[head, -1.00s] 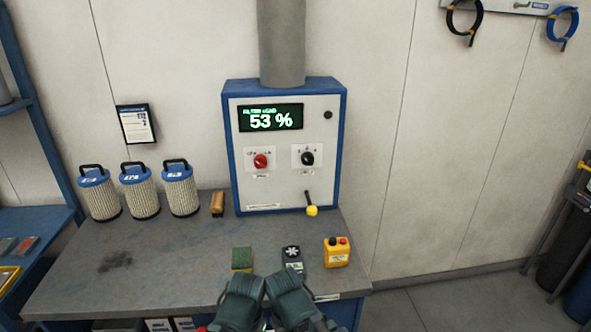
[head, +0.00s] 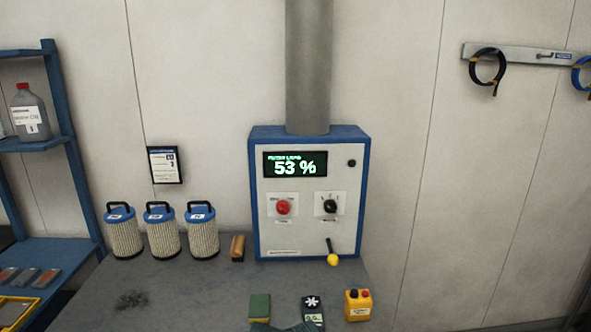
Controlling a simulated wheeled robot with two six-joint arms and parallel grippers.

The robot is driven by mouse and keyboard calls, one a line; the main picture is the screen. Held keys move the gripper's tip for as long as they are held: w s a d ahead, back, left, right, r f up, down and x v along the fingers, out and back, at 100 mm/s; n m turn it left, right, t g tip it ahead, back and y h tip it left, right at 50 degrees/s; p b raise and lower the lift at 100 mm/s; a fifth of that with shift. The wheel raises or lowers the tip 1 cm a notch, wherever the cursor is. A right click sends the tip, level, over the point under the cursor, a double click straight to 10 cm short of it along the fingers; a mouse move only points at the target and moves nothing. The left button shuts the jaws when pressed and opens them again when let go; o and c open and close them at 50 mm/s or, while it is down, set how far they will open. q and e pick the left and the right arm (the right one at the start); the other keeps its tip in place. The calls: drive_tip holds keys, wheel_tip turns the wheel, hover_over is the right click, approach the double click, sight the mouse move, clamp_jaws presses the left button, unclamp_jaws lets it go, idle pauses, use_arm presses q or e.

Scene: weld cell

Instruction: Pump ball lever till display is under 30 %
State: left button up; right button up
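The ball lever (head: 332,255) has a black rod and a yellow ball. It sticks out low on the right of the front of a blue-edged control cabinet (head: 255,215), with the ball hanging downward. The cabinet's display (head: 295,164) reads 53 % in green-white digits on black. No gripper fingers show in the head view. Only a dark sliver of my own arm shows at the bottom edge, apart from the lever.
The cabinet has a red knob (head: 284,207) and a black knob (head: 330,206). On the bench (head: 190,300) stand three filter cartridges (head: 160,231), a brush (head: 238,248), a green pad (head: 260,306), a dark device (head: 312,308) and a yellow button box (head: 358,305).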

clamp_jaws()
idle(1.6)
